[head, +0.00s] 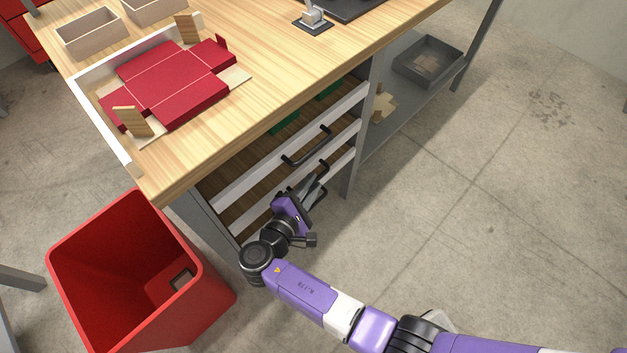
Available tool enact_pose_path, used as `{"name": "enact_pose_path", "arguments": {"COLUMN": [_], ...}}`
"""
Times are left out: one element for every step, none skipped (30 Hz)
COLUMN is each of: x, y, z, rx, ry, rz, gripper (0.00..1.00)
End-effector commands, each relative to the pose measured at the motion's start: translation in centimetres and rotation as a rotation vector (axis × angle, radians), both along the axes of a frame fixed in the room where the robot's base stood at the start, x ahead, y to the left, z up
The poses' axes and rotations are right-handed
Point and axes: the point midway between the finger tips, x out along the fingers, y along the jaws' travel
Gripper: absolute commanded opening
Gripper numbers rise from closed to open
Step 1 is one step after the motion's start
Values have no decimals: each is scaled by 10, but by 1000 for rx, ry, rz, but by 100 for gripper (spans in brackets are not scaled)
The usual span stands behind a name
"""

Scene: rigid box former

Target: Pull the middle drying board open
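Under the wooden bench is a rack of drying boards with white front rails and black bar handles. The upper rail (252,174) has a black handle (306,147) that shows clear of my gripper. A lower rail (342,162) runs beneath it, and its black handle (322,168) is partly covered by my gripper. My gripper (317,184) is at this lower handle, its fingers reaching up beside it. Whether the fingers are apart, closed or touching the handle is too small to tell. The lower part of the rack is hidden behind my arm.
A red bin (75,262) stands on the floor left of my arm. The wooden bench top (275,75) overhangs the rack and carries a flat red box blank (172,84) in a white-edged former. A grey shelf (405,108) is right of the rack. The floor at right is clear.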

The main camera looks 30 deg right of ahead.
Motion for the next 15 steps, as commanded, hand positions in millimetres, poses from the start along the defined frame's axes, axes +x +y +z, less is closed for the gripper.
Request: {"name": "enact_pose_path", "arguments": {"x": [3,5,7,8,9,10,10,11,11,11,11,11,11,11,11], "y": [-5,-7,-9,-11,-12,-13,-14,-14,-15,-15,-15,-15,-14,-15,-15], "z": [-2,-2,-3,-3,-4,-4,-4,-4,-4,-4,-4,-4,-4,-4,-4], "rx": [0,-1,-1,0,0,1,1,1,1,1,1,1,1,1,1], "ry": [0,0,0,-1,-1,-1,-1,-1,-1,-1,-1,-1,-1,-1,-1], "rz": [-2,-1,-1,-1,-1,0,0,1,1,1,1,1,1,1,1], "gripper": [20,20,20,20,20,20,20,20,20,20,20,20,20,20,16]}}
